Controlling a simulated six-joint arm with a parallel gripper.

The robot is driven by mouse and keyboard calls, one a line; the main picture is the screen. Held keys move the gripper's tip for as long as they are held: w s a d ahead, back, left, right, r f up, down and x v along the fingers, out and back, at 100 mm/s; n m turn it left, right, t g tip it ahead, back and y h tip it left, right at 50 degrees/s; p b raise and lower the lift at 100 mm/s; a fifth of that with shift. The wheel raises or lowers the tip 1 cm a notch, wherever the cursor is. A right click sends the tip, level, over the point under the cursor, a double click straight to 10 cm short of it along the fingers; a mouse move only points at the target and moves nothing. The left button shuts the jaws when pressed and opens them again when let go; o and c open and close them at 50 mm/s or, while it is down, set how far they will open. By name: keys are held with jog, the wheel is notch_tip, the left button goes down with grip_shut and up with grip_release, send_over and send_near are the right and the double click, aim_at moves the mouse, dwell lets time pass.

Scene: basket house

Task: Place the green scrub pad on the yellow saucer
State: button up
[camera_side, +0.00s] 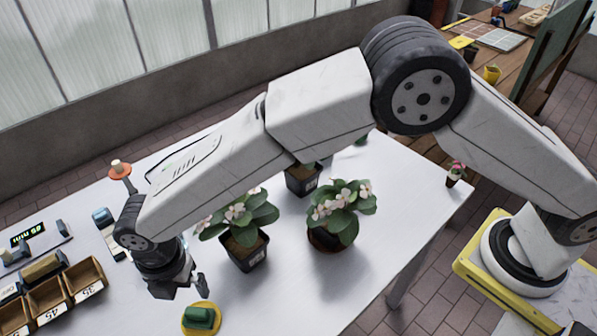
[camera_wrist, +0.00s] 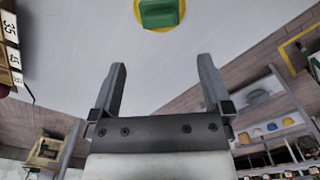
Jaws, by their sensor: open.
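The green scrub pad (camera_side: 199,316) lies on the yellow saucer (camera_side: 187,328) near the front edge of the side view. In the wrist view the pad (camera_wrist: 160,12) also sits on the saucer (camera_wrist: 139,16), at the top edge and partly cut off. My gripper (camera_side: 193,287) is above and slightly left of the saucer, apart from the pad. Its two fingers (camera_wrist: 163,80) are spread wide with nothing between them.
Potted plants with pale flowers (camera_side: 244,243) (camera_side: 333,212) stand right of my gripper on the white table (camera_side: 300,306). A wooden box with numbered compartments (camera_side: 50,300) is at the left. An orange-topped object (camera_side: 120,169) stands behind my wrist. The table front right of the saucer is clear.

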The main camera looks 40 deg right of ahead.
jog(key=shift+w, duration=0.1)
dwell(0.4)
jog(key=w+d+r+m+t, duration=0.1)
jog(key=w+d+r+m, duration=0.15)
jog(key=d+m, duration=0.7)
jog(key=w+d+r+m, duration=0.1)
jog(key=d+r+m, duration=0.3)
jog(key=d, duration=1)
jog(key=s+d+m, duration=0.5)
jog(key=d+m, duration=0.1)
jog(key=d, duration=0.3)
jog(key=s+d+m+t, duration=0.1)
jog(key=s+d+m, duration=0.5)
jog(key=d, duration=0.3)
jog(key=shift+s+d+r+m+t, duration=0.25)
jog(key=shift+r+m+t, duration=0.1)
jog(key=shift+m, duration=0.4)
